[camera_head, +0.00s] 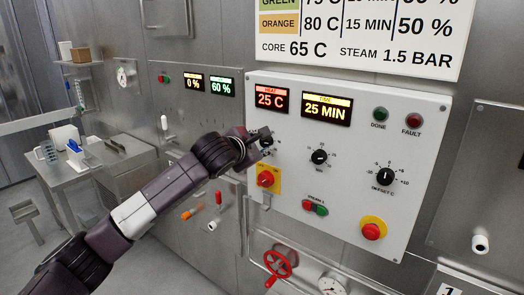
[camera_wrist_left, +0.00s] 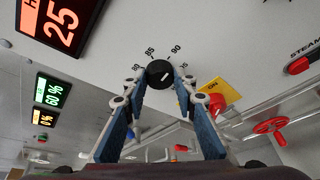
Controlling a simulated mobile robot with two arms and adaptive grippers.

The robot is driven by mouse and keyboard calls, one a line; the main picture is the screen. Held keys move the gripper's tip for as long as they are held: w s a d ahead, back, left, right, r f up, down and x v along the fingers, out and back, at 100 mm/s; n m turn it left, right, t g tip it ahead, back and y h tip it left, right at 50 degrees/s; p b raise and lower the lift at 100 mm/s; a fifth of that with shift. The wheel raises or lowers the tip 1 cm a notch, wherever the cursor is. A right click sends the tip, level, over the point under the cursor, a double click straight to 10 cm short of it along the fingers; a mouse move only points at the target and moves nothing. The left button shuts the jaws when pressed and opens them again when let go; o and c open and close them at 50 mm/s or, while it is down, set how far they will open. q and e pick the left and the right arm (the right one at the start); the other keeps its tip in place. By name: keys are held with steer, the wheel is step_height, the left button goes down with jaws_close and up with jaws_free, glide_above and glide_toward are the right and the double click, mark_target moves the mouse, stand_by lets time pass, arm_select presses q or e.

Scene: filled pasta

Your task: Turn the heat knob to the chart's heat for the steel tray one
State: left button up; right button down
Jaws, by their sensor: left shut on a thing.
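The heat knob (camera_wrist_left: 160,73) is a round black knob on the white control panel (camera_head: 345,110), with scale marks around it in the left wrist view. My left gripper (camera_head: 260,139) is shut on it, one blue-padded finger on each side. In the head view the gripper largely hides the knob. The red heat display (camera_head: 271,98) above reads 25 C; it also shows in the left wrist view (camera_wrist_left: 60,18). The wall chart (camera_head: 360,38) is cut off at the top; it shows orange at 80 C, and no steel row is visible. My right gripper is out of view.
The time display (camera_head: 326,108) reads 25 MIN, with the time knob (camera_head: 319,157) below it. A red switch on a yellow plate (camera_head: 266,179) sits just below my gripper. A red emergency button (camera_head: 372,231) and a red valve wheel (camera_head: 281,262) are lower.

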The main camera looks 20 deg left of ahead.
arm_select(q)
steer(key=shift+f, duration=0.2)
steer(key=o, duration=1.2)
steer(key=shift+r, duration=0.1)
steer(key=shift+c, duration=0.2)
steer(key=v, duration=1.2)
steer(key=shift+w, duration=0.1)
